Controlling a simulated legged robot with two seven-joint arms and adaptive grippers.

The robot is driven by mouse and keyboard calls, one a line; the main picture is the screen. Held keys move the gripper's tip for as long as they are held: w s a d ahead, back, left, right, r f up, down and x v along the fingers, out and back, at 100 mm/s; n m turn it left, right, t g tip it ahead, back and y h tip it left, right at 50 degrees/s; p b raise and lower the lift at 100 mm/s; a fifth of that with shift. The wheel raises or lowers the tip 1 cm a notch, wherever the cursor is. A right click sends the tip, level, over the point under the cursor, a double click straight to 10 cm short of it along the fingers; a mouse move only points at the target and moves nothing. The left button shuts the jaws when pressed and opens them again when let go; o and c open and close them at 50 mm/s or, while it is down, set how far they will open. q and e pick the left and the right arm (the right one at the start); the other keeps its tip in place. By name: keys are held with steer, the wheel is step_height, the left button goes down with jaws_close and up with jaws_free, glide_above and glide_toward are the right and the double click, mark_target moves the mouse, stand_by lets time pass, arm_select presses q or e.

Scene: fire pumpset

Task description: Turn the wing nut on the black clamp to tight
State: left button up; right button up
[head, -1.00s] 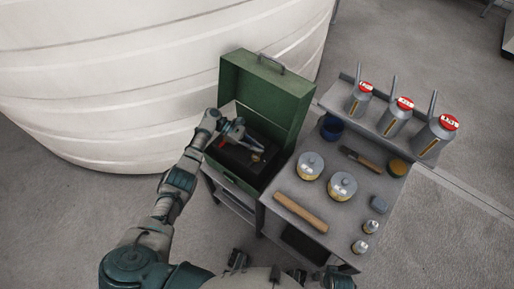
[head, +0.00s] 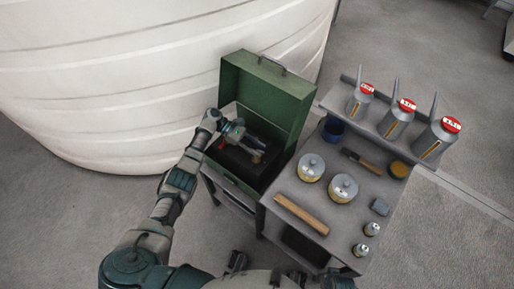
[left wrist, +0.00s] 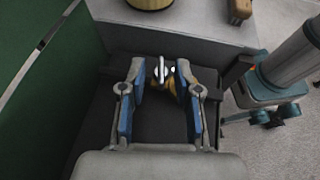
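A small silver and brass wing nut (left wrist: 162,69) shows in the left wrist view, between the fingertips of my left gripper (left wrist: 161,76). The two blue-padded fingers stand apart on either side of it, with a visible gap to each. The dark clamp body around the nut is hard to make out against the black surface. In the head view, my left gripper (head: 243,137) reaches down into the open green toolbox (head: 262,92). A small yellow spot (head: 256,157) shows just beyond its fingers.
A grey cart (head: 335,215) stands right of the toolbox, with tins (head: 311,167), a wooden handle (head: 301,214) and a brush (head: 361,161). Red-capped oil cans (head: 402,108) stand on its back shelf. The raised green lid stands behind my gripper. A large white tank (head: 150,80) is at left.

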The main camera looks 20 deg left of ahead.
arm_select(q)
steer(key=v, duration=0.7)
steer(key=shift+w+a, duration=0.1)
steer(key=shift+a, duration=0.15)
stand_by(0.3)
